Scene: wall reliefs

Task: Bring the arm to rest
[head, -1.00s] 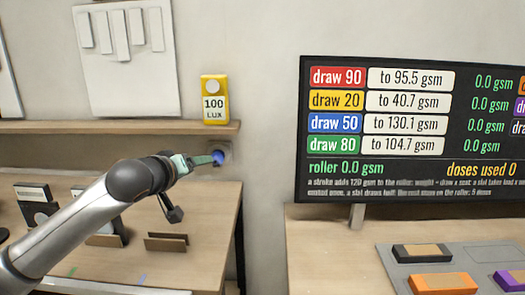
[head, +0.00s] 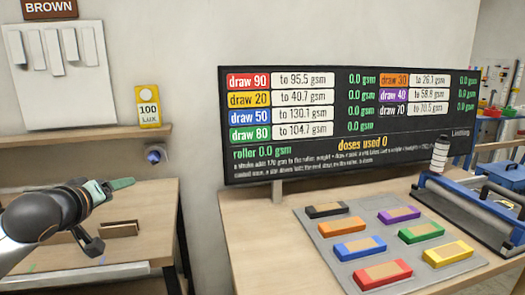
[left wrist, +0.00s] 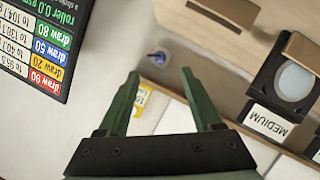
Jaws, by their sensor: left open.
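My left arm comes in from the left in the head view, and its gripper (head: 122,184) is in the air over the left bench. In the left wrist view the two green fingers of the left gripper (left wrist: 163,95) stand apart with nothing between them. A blue round knob (head: 154,155) on the wall is to the right of and above the gripper in the head view, apart from it. The knob also shows beyond the fingers in the left wrist view (left wrist: 158,57). My right gripper is in neither view.
A wooden shelf (head: 95,141) with a yellow 100 lux meter (head: 148,107) is above the left bench (head: 150,220). A dark display board (head: 345,118) stands behind the right table (head: 255,230). A grey mat (head: 350,280) there holds several coloured blocks. A blue-framed roller device (head: 470,205) is at right.

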